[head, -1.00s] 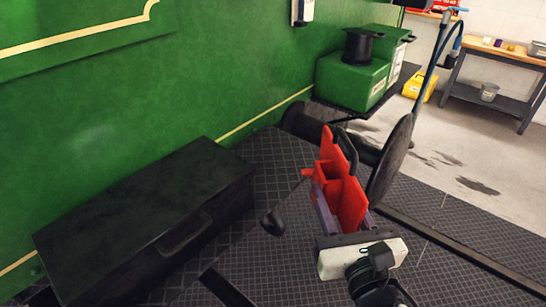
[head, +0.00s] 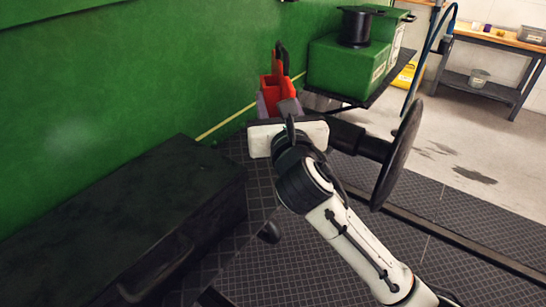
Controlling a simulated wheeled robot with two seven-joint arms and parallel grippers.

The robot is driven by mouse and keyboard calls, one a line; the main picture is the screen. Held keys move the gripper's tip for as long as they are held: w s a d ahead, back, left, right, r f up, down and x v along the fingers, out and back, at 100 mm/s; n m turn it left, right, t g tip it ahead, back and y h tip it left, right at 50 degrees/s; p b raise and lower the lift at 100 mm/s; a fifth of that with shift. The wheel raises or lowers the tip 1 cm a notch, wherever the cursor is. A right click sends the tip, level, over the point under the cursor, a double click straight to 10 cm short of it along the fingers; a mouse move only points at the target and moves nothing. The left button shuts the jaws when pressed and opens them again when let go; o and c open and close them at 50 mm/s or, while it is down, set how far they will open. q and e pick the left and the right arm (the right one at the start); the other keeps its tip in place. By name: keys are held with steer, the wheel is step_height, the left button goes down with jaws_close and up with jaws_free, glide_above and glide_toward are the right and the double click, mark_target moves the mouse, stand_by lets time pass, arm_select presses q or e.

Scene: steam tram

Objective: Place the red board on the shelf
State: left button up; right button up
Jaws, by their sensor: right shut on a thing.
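The red board (head: 274,86), a red piece with a black handle-like part at its top, is in my right gripper (head: 278,105). The gripper's purple fingers are shut on its lower part, and the white gripper body hides some of it. It is held up in front of the green wall, left of the green boxes. A dark shelf (head: 384,88) sticks out beneath those boxes; I cannot tell whether the board touches it. My left gripper is out of view.
Green boxes (head: 345,68) with a black pot (head: 357,25) fill much of the shelf. A dark round disc on a shaft (head: 397,155) stands right of my arm. A black chest (head: 130,215) is at left. A workbench (head: 500,42) stands far right.

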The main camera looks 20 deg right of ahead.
step_height(320, 180, down, 13)
steer(key=b, duration=0.4)
steer(key=shift+f, duration=0.1)
steer(key=o, duration=1.3)
steer(key=shift+f, duration=0.1)
